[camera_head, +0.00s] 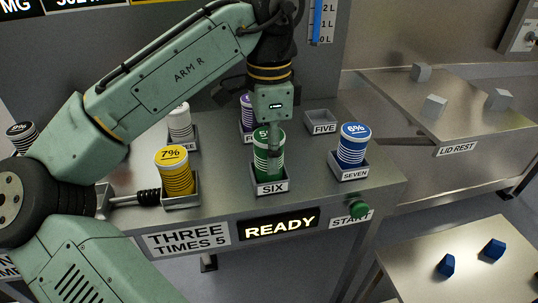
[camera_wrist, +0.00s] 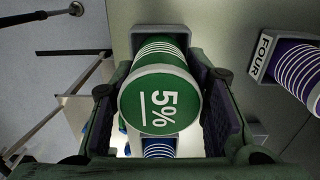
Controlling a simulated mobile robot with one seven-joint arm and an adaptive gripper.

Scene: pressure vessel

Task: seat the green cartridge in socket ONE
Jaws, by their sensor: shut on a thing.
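The green cartridge (camera_head: 262,165), marked 5%, stands upright in the socket labelled SIX (camera_head: 270,189). My gripper (camera_head: 268,148) comes down on it from above and is shut on it. In the wrist view the green cartridge (camera_wrist: 160,98) lies between the two fingers of my gripper (camera_wrist: 162,112), its 5% top facing the camera. Its lower end appears to be still inside the socket. I cannot make out a socket labelled ONE; my arm covers much of the left side of the bench.
A blue cartridge (camera_head: 353,144) stands in SEVEN, to the right. Socket FIVE (camera_head: 321,123) is empty. A purple cartridge (camera_wrist: 298,72) stands in FOUR. A yellow cartridge (camera_head: 175,172) and a white one (camera_head: 180,122) stand to the left. A black one (camera_head: 22,136) is at the far left.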

